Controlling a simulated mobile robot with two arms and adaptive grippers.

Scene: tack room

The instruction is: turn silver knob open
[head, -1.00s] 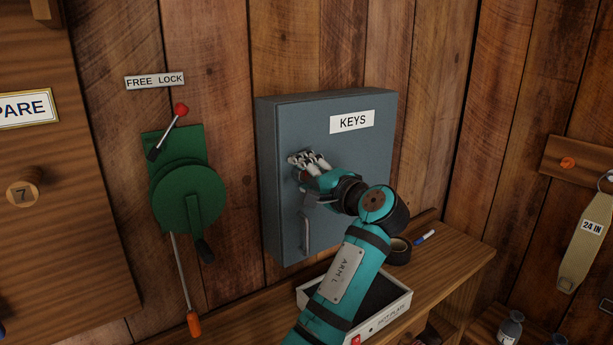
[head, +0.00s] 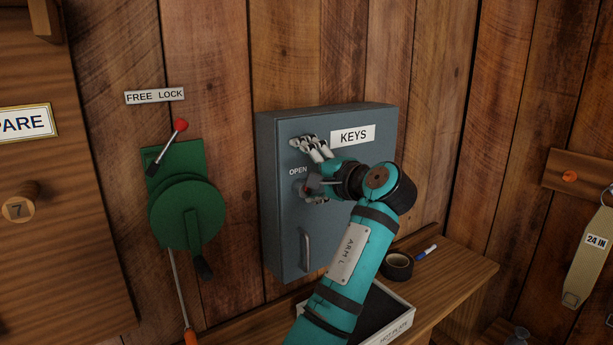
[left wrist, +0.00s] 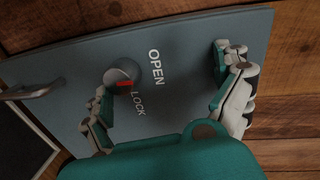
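The silver knob (left wrist: 121,72) is on the front of the grey-blue KEYS cabinet (head: 279,215). In the left wrist view its red mark is on the side toward the word LOCK, with OPEN printed beside it. My left gripper (left wrist: 162,72) is open in front of the cabinet door, its fingers spread wide. The knob lies close to the left finger in that view, well away from the right finger; whether that finger touches it I cannot tell. In the head view the left gripper (head: 304,168) partly hides the knob (head: 301,187). My right gripper is not in view.
A door handle (head: 306,250) sits below the knob. A green crank lock (head: 187,205) with a red-tipped lever is on the wall to the left. A shelf (head: 456,277) below holds an open tray (head: 396,322), black tape (head: 398,266) and a marker (head: 426,251).

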